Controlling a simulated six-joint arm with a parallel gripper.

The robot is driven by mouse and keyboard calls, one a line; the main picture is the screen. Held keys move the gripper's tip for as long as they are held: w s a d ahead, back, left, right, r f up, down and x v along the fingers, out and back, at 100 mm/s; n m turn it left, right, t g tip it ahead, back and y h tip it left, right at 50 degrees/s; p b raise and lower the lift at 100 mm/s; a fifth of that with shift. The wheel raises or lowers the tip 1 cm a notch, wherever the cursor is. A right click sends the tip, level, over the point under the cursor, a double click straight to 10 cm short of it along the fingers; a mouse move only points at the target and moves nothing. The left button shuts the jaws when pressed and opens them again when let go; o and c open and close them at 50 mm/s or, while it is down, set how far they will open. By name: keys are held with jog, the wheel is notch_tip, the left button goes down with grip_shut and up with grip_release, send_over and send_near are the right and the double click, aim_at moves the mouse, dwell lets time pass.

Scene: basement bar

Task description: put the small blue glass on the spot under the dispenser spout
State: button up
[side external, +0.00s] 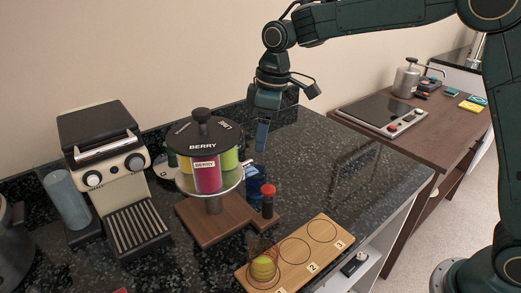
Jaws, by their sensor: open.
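The dispenser (206,162) is a round carousel with a black lid marked BERRY and coloured compartments, raised on a stand over a wooden base (205,232). A blue glass-like object (254,183) is just right of the dispenser, partly hidden by a dark red-topped bottle (268,204). My gripper (262,136) is open and points down above and behind the blue object, apart from it, with nothing visible in it. The spout and the spot under it are too small to make out clearly.
A wooden tray (318,253) with circles numbered 1, 2, 3 lies in front; a glass with yellow contents (263,268) stands on circle 1. A coffee machine (107,160) and blue-grey cylinder (67,199) stand left. The dark counter (345,185) is clear at right.

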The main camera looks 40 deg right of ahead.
jog(key=shift+r, duration=0.1)
jog(key=s+d+r+m+t, duration=0.25)
jog(key=s+d+r, duration=0.2)
jog(key=s, duration=0.65)
jog(key=s+d+r+m+t, duration=0.1)
jog(key=s+d+r+m, duration=0.4)
jog(key=s, duration=0.7)
jog(key=s+d+f+m+h, duration=0.1)
jog(key=s+d+f, duration=0.2)
jog(key=s, duration=0.5)
jog(key=shift+f+t, duration=0.45)
jog(key=shift+f, duration=0.35)
jog(key=shift+w+m, duration=0.1)
jog(key=shift+m, duration=0.15)
